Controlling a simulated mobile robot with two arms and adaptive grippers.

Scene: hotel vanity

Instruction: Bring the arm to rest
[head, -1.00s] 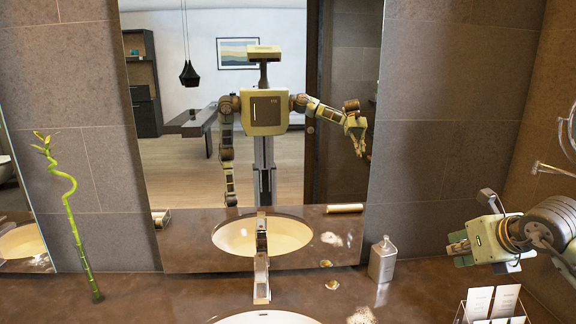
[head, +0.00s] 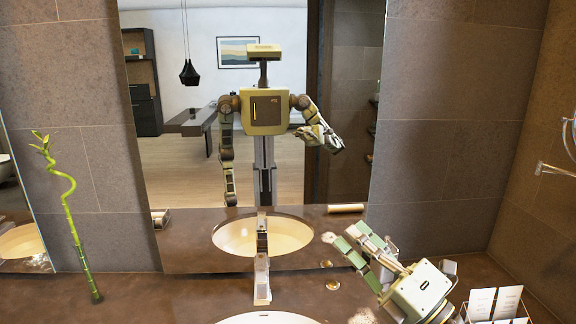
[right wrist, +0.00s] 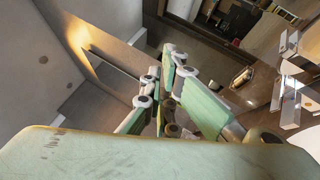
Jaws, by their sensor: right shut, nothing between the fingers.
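My right gripper (head: 347,240) is over the counter right of the tap, its fingers pointing up and left in the head view. Its fingers are together with nothing between them. They also show in the right wrist view (right wrist: 170,75), above the pale green palm. The mirror (head: 230,120) reflects my body, with the right arm bent and raised in front and the left arm hanging down. My left gripper itself is not in direct view.
The tap (head: 262,278) and basin (head: 268,318) are left of the right gripper. A clear holder with white cards (head: 494,303) stands close on its right. A bamboo stalk (head: 75,225) stands far left. The white bottle seen earlier is hidden behind the gripper.

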